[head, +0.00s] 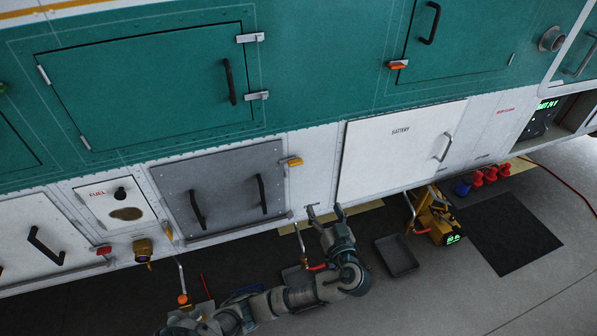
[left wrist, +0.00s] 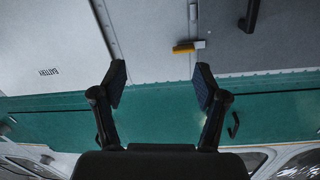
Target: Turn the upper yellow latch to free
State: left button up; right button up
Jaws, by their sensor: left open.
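The upper yellow latch (head: 291,161) sits at the upper right edge of the grey panel (head: 222,190), pointing sideways. In the left wrist view the yellow latch (left wrist: 184,48) lies beyond the fingertips, nearer the right finger, with a pale mount at its end. My left gripper (head: 324,210) is open and empty, below and to the right of the latch in the head view, apart from it. It also shows in the left wrist view (left wrist: 160,83), its two dark finger pads wide apart. My right gripper is not in view.
The white battery door (head: 395,150) is to the right of the latch. Two black handles (head: 263,194) stand out from the grey panel. A yellow machine (head: 436,217) and a dark tray (head: 397,256) are on the floor. The white strip beside the latch is clear.

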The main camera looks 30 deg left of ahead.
pick_arm(q)
jog(key=s+r+n+y, duration=0.1)
jog(key=s+r+n, duration=0.2)
jog(key=r, duration=0.1)
jog(key=p, duration=0.1)
send_near(296, 165)
jog(key=x, duration=0.9)
jog(key=shift+f, duration=0.1)
jog(key=shift+w+a, duration=0.2)
jog(key=shift+w, duration=0.2)
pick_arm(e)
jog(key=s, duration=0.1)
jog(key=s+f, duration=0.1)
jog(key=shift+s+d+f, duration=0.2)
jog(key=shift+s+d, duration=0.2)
pick_arm(q)
jog(key=c, duration=1.2)
jog(key=shift+o, duration=0.2)
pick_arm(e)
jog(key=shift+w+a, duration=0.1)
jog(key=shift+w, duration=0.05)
